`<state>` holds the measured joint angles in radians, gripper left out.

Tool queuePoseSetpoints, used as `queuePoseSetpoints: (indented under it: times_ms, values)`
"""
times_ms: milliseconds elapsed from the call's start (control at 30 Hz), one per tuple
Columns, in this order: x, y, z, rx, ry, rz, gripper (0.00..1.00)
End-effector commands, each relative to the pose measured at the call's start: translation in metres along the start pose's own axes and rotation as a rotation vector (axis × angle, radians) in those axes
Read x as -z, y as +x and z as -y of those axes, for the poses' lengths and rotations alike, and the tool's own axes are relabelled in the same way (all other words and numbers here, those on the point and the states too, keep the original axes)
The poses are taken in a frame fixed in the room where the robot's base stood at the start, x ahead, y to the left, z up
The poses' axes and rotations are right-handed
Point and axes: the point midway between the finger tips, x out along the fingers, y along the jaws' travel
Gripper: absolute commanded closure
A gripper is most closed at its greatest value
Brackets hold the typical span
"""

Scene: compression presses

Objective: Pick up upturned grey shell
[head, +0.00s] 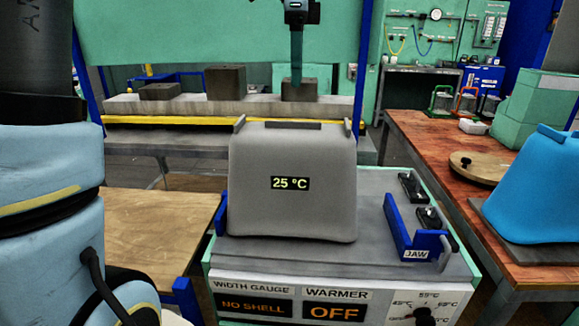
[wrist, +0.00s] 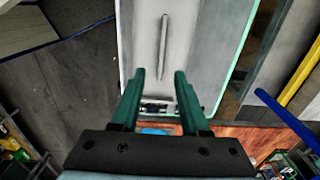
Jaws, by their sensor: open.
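The grey shell (head: 292,205) stands on the warmer (head: 340,257), wide end down, with a "25 °C" label on its front. A dark strip runs along its top between two raised side tabs. My gripper (head: 297,82) points down above and apparently behind the shell's top in the head view; its fingers overlap there. In the wrist view my gripper (wrist: 160,72) is open and empty. A thin ridge, apparently the shell's top strip (wrist: 163,45), lies ahead of the fingertips, in line with the gap. The shell's far side is hidden.
A blue jaw (head: 405,230) stands right of the shell on the warmer, near black clips (head: 411,187). A blue shell (head: 535,190) sits on the right wooden table (head: 420,135). The press bed (head: 190,107) with several dark blocks is behind. The left wooden table (head: 155,225) is bare.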

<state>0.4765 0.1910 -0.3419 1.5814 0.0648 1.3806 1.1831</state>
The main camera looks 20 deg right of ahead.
Motion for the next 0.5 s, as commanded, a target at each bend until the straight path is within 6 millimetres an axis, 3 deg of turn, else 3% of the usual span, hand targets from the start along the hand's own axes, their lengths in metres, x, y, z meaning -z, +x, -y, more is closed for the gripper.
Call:
queuePoseSetpoints:
  times_ms: [100,500]
  values:
    - [-0.001,0.019,-0.001,-0.004,-0.001,0.001,0.55]
    - [-0.006,0.058,0.002,-0.005,-0.002,0.002,0.55]
